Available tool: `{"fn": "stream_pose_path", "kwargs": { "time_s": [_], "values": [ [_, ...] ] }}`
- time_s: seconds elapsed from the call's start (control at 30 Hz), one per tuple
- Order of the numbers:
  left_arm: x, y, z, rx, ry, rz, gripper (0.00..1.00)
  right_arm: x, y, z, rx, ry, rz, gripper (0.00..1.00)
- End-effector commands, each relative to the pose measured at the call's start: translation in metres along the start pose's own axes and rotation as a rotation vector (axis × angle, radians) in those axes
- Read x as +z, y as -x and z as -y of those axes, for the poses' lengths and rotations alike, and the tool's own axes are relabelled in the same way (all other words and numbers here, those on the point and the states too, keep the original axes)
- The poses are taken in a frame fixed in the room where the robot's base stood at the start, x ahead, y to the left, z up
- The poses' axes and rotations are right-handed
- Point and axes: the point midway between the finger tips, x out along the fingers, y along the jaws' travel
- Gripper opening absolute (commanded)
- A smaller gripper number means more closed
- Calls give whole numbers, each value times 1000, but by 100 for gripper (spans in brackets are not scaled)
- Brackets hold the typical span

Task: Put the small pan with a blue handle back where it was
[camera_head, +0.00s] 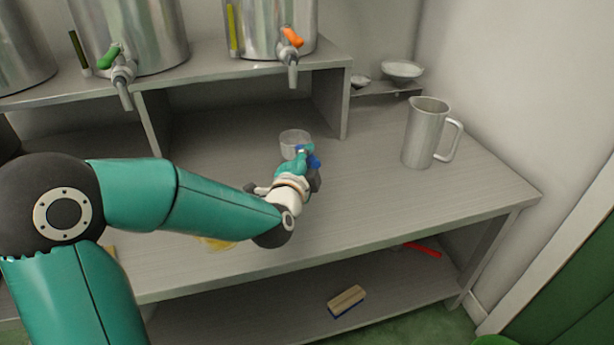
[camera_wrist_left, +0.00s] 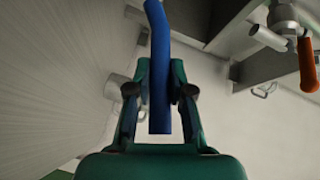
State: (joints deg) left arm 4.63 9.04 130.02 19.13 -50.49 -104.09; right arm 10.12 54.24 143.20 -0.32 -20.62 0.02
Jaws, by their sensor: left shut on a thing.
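The small pan (camera_head: 295,141) shows in the head view as a round grey bowl at the middle of the counter, in front of the opening under the raised shelf. Its blue handle (camera_head: 314,162) shows at my left gripper (camera_head: 304,154). In the left wrist view, the blue handle (camera_wrist_left: 158,45) stands between the two fingers of my left gripper (camera_wrist_left: 161,70), which is shut on it. The bowl is out of sight in that view. I cannot tell whether the pan touches the counter. My right gripper is not in view.
A metal jug (camera_head: 424,133) stands right of the pan. Two shallow dishes, one large (camera_head: 402,70) and one small (camera_head: 360,81), sit at the back. Steel tanks with green (camera_head: 108,56) and orange (camera_head: 292,37) tap handles stand above. A brush (camera_head: 346,301) lies on the lower shelf.

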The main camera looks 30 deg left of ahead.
Motion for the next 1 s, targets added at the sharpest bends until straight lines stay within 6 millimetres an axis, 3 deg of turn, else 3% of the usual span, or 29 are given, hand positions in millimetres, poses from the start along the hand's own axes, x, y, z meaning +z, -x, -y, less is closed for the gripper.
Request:
{"fn": "stream_pose_path", "kwargs": {
  "time_s": [0.2,0.57,0.6,0.7,1.0],
  "values": [
    [12,-4,-36,2,-1,2,0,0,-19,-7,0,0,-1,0],
    [13,-4,-38,-1,0,1,0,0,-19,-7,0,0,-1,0],
    [13,-4,-38,1,0,2,27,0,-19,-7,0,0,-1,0],
    [14,-4,-38,1,0,2,44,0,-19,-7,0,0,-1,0],
    [14,-4,-38,1,0,2,46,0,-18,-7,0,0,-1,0]
  ]
}}
